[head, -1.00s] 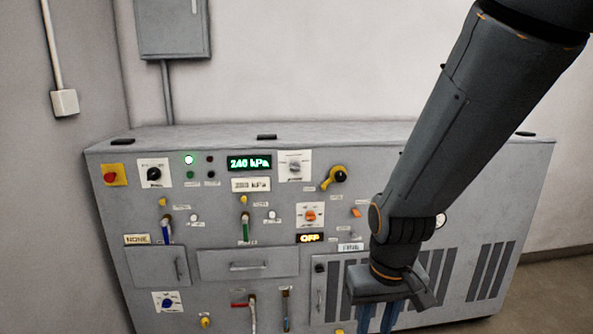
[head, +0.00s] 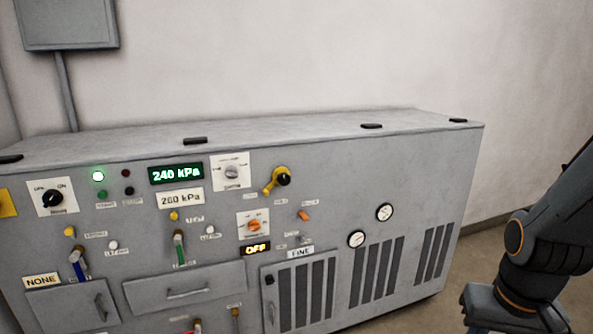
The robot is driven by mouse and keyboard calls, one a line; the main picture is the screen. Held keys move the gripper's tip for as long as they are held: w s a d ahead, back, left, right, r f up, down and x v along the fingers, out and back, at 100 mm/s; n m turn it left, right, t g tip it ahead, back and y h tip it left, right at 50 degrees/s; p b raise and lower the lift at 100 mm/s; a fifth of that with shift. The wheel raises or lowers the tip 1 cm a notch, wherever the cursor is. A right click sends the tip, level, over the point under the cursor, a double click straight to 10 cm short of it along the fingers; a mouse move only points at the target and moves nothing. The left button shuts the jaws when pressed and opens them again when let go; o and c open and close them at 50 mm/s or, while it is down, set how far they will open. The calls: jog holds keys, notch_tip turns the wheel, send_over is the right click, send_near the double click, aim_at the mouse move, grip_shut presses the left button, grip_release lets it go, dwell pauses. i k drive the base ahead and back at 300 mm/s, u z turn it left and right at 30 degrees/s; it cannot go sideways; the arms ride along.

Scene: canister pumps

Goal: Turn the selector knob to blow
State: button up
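An orange selector knob (head: 254,225) sits on a white plate on the front of the grey cabinet (head: 370,285). A small display (head: 256,249) just below it reads OFF. The markings around the knob are too small to read. A grey knob (head: 232,172) sits on another white plate above and to the left. My gripper (head: 508,314) is at the bottom right, well to the right of the knob and apart from the cabinet. Its fingertips are cut off by the lower edge, so its opening does not show.
A yellow lever (head: 275,180) is right of the grey knob. A green-handled lever (head: 179,248) is left of the orange knob. A green display (head: 176,173) reads 240 kPa. Two gauges (head: 384,212) are on the right. Floor (head: 479,258) is open beyond the cabinet's right end.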

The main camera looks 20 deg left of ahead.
aim_at(231, 172)
jog(key=z, duration=0.15)
jog(key=k, duration=0.65)
jog(key=u, duration=0.85)
jog(key=i, duration=0.5)
